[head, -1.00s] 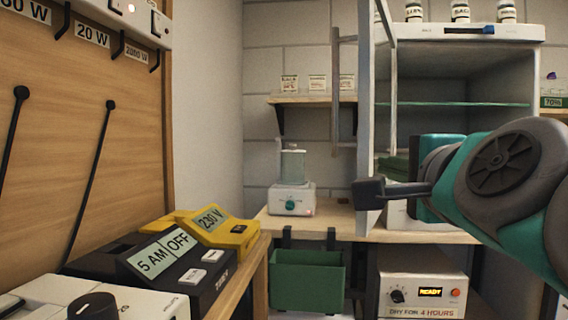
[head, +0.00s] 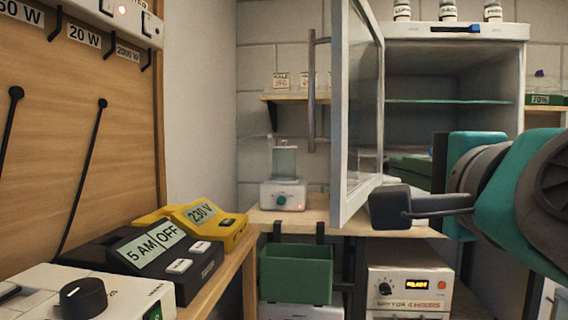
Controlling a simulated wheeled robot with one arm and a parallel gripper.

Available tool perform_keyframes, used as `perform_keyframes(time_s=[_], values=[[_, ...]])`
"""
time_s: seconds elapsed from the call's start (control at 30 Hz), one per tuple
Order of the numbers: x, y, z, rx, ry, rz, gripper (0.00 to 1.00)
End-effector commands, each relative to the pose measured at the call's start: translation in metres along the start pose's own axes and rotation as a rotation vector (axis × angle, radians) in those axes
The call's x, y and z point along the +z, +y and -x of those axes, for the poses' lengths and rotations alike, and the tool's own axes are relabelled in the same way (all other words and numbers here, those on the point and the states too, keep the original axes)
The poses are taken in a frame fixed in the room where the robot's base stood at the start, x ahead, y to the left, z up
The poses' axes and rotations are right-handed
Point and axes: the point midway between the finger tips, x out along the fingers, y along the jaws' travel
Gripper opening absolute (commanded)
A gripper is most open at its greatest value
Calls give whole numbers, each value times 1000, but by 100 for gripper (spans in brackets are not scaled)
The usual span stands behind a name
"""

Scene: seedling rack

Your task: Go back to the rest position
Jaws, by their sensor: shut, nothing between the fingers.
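My gripper (head: 390,206) is at the right of the head view, at the end of my teal and grey arm. Its dark fingertip looks closed and empty. It is in front of the open cabinet (head: 455,75), near the lower edge of the cabinet's glass door (head: 358,120). The door stands open toward me. I cannot tell whether the gripper touches the door.
A wooden bench (head: 262,216) holds a small white device with a glass jar (head: 284,180). A yellow "230 V" box (head: 205,222) and a black timer (head: 150,255) stand at left.

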Motion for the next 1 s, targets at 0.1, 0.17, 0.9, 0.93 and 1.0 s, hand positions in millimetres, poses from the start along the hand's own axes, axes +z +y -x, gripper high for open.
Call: perform_keyframes(time_s=[0.1,0.17,0.9,0.93,1.0], values=[[5,-1,20,-4,4,0,0],[8,-1,28,-3,2,0,0],[35,291,0,748,-438,588,0],[36,311,6,799,-491,633,0],[38,355,22,913,-620,737,0]])
